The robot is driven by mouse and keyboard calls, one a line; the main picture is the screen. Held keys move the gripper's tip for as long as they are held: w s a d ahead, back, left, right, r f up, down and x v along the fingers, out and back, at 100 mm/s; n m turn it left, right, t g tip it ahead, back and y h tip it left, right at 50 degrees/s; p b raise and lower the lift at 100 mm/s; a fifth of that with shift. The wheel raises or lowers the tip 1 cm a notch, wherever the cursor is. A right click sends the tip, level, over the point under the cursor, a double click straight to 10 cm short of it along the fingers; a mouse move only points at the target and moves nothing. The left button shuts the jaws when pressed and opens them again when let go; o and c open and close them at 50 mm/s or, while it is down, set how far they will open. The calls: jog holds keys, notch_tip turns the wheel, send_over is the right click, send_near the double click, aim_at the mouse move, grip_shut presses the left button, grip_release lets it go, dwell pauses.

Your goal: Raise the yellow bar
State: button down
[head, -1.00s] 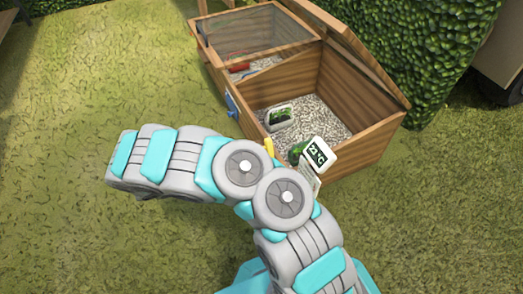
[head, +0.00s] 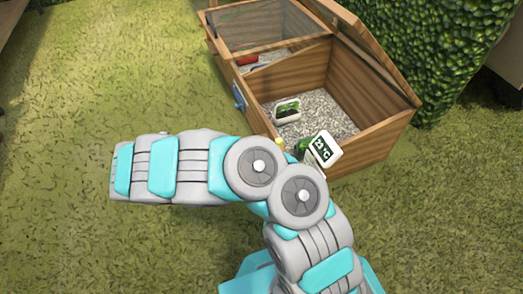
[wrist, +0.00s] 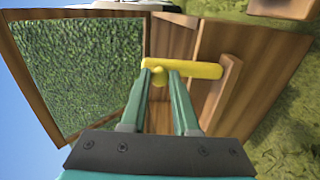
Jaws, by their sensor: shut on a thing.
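The yellow bar (wrist: 195,69) shows in the wrist view against a wooden board, with its right end at a wooden strip. My gripper (wrist: 160,76) is shut on the bar near its left end. In the head view only a small yellow piece (head: 280,143) of the bar shows just above my arm, at the near side of the wooden box (head: 375,150). My arm hides the rest of the bar and my gripper there.
The box has an open gravel compartment (head: 325,118) with a small white planter (head: 287,110) in it, and a mesh-covered compartment (head: 262,27) behind. A white temperature display (head: 324,149) is beside my arm. A hedge (head: 440,50) stands right; grass lies open left.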

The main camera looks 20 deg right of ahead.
jog(key=c, duration=0.7)
grip_release()
jog(key=shift+a, duration=0.1)
jog(key=a, duration=0.7)
jog(key=shift+s+a+p, duration=0.2)
jog(key=shift+a+p, duration=0.15)
jog(key=shift+a, duration=0.05)
